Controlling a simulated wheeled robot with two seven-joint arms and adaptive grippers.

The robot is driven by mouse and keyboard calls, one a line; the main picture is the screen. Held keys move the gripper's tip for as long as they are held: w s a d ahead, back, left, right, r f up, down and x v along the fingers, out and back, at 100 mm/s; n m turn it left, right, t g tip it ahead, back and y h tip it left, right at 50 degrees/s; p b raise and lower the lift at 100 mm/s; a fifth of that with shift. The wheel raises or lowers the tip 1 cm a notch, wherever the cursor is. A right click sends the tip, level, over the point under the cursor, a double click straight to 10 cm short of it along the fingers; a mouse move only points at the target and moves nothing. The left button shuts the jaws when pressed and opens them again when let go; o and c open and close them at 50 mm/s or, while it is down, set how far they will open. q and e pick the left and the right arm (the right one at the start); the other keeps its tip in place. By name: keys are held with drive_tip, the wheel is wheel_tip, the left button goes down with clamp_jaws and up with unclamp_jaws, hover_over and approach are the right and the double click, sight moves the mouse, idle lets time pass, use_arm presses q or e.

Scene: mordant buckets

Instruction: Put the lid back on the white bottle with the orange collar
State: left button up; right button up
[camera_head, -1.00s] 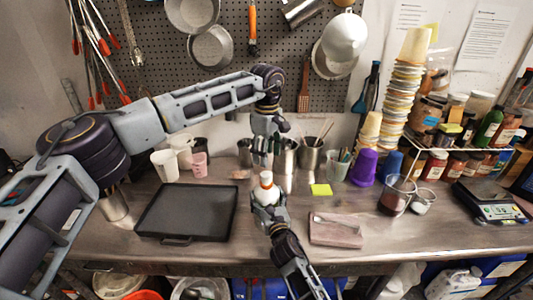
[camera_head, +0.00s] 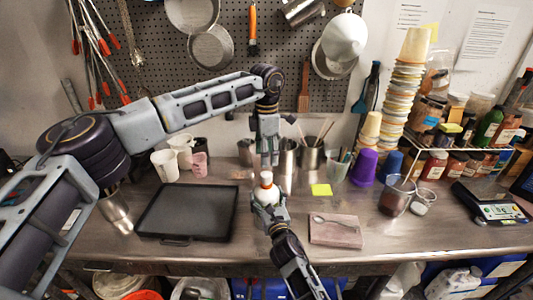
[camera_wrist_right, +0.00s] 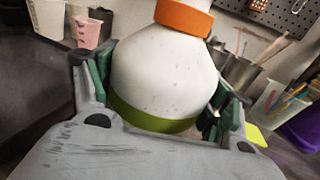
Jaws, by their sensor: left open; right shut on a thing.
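The white bottle (camera_head: 266,194) with the orange collar (camera_head: 267,183) is upright near the middle of the table. My right gripper (camera_head: 269,202) is shut on its body. In the right wrist view the bottle (camera_wrist_right: 165,75) fills the middle between the green finger pads, with a green band low on it and the orange collar (camera_wrist_right: 183,18) above. A white part shows above the collar; I cannot tell whether it is the neck or the lid. My left gripper (camera_head: 269,160) is open, points down just above the bottle top and appears apart from it. I cannot identify a separate lid.
A black tray (camera_head: 160,232) lies left of the bottle. A pink slab (camera_head: 335,237) with a spoon lies to the right, near a yellow note (camera_head: 321,190). Metal cups (camera_head: 312,153) stand behind. A dark-filled beaker (camera_head: 397,195) and a scale (camera_head: 490,203) are farther right.

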sight(266, 174)
use_arm(q)
drive_tip(key=n, duration=0.4)
drive_tip(key=shift+n, duration=0.4)
drive_tip(key=n, duration=1.4)
drive_tip(key=shift+n, duration=0.4)
drive_tip(key=shift+f, duration=0.1)
drive_tip(key=shift+f, duration=3.95)
